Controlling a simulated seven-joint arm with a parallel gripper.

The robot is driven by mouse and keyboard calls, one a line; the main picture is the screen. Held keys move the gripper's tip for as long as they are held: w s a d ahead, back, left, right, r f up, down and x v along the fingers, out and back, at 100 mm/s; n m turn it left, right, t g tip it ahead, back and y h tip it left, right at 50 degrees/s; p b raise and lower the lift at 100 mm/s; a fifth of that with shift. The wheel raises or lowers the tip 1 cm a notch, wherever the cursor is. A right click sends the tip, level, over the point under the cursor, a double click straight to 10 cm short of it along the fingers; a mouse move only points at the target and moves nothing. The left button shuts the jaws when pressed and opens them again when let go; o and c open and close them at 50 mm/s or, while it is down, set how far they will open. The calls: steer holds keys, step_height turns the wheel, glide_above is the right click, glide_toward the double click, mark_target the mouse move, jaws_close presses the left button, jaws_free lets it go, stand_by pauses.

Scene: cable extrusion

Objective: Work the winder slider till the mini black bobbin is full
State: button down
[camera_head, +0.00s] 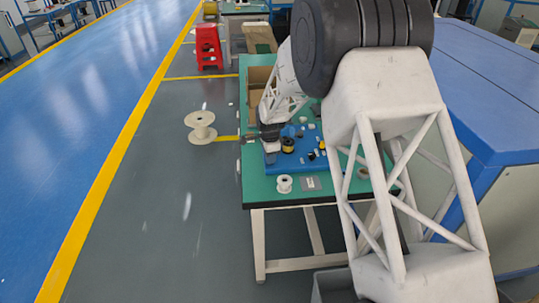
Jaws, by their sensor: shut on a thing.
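The winder is a small blue board (271,160) with several little parts, lying on the green table. The mini black bobbin (288,145) is on it, a dark round piece with yellow showing at its middle. How full it is cannot be told at this size. My gripper (271,148) reaches down at the left end of the board, just left of the bobbin. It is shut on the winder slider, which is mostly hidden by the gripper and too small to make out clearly.
A white spool (284,184) and a grey square plate (310,184) lie at the front of the green table (259,193). A cardboard box (257,83) stands behind the board. A large beige reel (201,127) and red stool (208,47) are on the floor. My arm covers the table's right side.

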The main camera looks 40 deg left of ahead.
steer(key=shift+s+d, duration=0.2)
steer(key=c, duration=0.9)
jaws_free()
steer(key=shift+c, duration=0.2)
steer(key=shift+r, duration=0.1)
steer(key=shift+r, duration=3.8)
